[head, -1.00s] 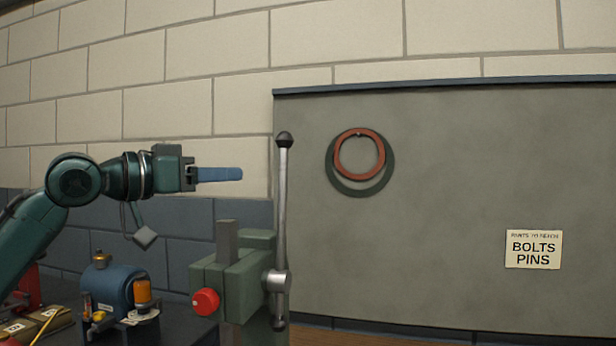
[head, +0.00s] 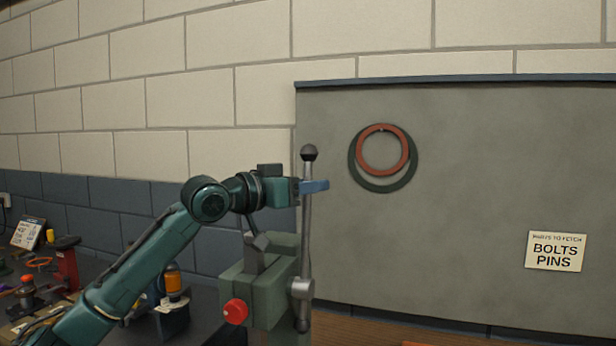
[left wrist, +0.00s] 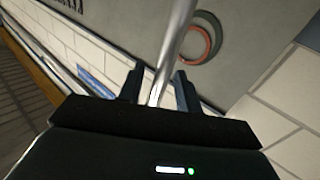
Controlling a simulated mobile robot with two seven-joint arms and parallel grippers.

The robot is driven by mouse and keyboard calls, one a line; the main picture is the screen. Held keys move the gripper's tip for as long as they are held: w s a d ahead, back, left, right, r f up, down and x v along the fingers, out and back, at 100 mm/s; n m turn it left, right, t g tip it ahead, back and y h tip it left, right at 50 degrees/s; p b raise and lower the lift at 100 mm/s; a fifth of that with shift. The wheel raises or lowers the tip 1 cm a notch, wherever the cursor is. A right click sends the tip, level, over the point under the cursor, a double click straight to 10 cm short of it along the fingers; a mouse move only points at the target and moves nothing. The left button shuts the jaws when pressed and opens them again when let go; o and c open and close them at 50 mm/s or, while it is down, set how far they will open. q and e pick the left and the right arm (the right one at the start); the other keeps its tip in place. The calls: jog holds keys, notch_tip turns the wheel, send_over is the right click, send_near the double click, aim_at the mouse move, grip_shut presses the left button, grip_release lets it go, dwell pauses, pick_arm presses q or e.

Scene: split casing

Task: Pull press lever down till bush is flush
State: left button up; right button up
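The press (head: 262,290) is a green block with a red knob (head: 235,311) on its front. Its lever (head: 307,225) is a steel rod standing upright on the right side, with a dark ball on top. My left gripper (head: 314,186) is at the upper part of the rod, below the ball. In the left wrist view the lever (left wrist: 174,45) runs between the two fingers of the left gripper (left wrist: 160,90), with a gap showing, so the fingers look open around it. I cannot make out the bush. My right gripper is not in view.
A grey board with a red ring (head: 382,150), a dark green ring (head: 383,188) and a sign (head: 555,251) is behind the lever. A blue device with an orange cap (head: 173,284) is left of the press, partly behind my arm. Several small items lie far left.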

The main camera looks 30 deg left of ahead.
pick_arm(q)
jog(key=shift+w, duration=0.1)
jog(key=shift+c, duration=0.4)
grip_shut()
dwell(1.0)
